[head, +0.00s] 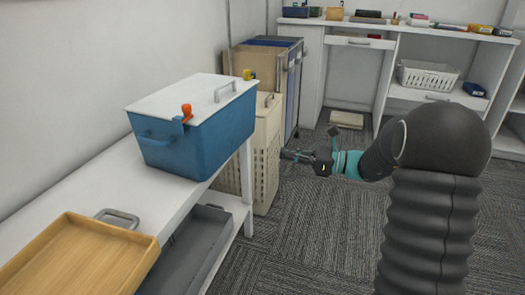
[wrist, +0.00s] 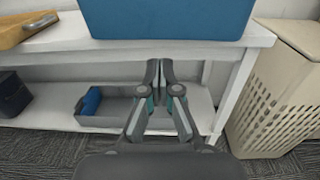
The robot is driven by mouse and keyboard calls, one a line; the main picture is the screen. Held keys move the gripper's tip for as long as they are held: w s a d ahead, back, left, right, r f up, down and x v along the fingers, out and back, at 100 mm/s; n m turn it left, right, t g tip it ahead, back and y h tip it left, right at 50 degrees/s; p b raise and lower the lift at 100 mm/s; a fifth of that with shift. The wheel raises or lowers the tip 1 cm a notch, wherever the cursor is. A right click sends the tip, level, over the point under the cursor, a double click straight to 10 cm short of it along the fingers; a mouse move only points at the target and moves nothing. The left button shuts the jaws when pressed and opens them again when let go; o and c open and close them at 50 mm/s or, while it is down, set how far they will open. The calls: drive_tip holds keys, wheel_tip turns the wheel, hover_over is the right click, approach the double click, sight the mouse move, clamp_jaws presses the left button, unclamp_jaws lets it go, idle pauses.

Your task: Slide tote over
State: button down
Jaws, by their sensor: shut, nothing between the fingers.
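The tote is a blue bin (head: 205,135) with a white lid (head: 190,100), a handle on top and an orange latch (head: 186,112) at the front. It sits at the far end of the white bench (head: 95,188). In the wrist view the blue tote (wrist: 165,18) fills the top middle, on the bench top near its right end. My gripper (head: 290,155) is out over the floor, to the right of the bench. In the wrist view my gripper (wrist: 159,68) is shut and empty, its fingertips appearing below the tote's lower edge. I cannot see it touching the tote.
A wooden tray (head: 85,255) lies on the bench's near end. A grey bin (head: 190,250) sits on the lower shelf. A beige hamper (head: 267,150) stands just past the bench end. Carpet (head: 310,235) is clear to the right.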

sight(234, 146)
drive_tip(key=x, duration=1.3)
drive_tip(key=shift+a, duration=0.25)
